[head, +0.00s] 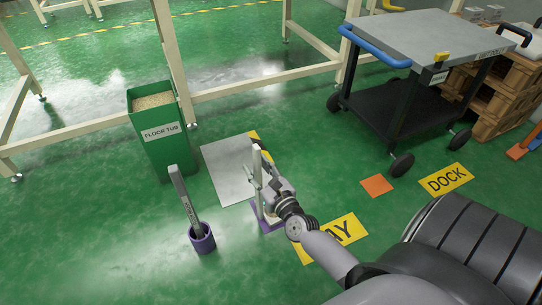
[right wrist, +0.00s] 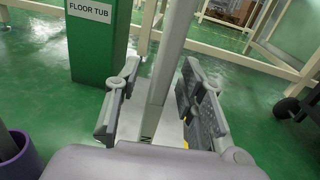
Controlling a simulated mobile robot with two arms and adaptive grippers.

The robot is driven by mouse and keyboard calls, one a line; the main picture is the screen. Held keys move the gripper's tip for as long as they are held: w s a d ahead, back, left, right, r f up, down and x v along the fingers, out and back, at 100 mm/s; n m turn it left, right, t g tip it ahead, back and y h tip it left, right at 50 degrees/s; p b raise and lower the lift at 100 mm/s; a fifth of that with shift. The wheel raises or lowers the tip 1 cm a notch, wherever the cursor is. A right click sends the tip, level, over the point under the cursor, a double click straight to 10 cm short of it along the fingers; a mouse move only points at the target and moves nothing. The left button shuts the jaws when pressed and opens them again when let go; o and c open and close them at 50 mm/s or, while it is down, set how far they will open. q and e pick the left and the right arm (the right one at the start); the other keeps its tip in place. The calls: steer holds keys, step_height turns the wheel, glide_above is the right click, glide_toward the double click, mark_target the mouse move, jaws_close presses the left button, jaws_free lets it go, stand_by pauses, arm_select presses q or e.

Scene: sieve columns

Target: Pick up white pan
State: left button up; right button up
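A pale upright handle (head: 256,160) stands on the floor, and I take it to belong to the white pan. Its lower part is hidden behind my right gripper, and a purple base (head: 262,224) shows below. My right gripper (head: 262,178) is at this handle. In the right wrist view the handle (right wrist: 168,65) rises between the two spread fingers of the gripper (right wrist: 160,105), with a gap on each side. The gripper is open around it and not closed on it. The pan's body cannot be made out. My left gripper is not in view.
A purple cup (head: 202,240) holding a grey upright tool stands to the left. A green floor tub (head: 165,150) stands behind, near a cream frame. A grey floor plate (head: 225,172) lies behind the gripper. A cart (head: 435,40) stands at the right.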

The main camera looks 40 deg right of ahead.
jaws_close()
stand_by(0.8)
steer(key=shift+r, duration=0.1)
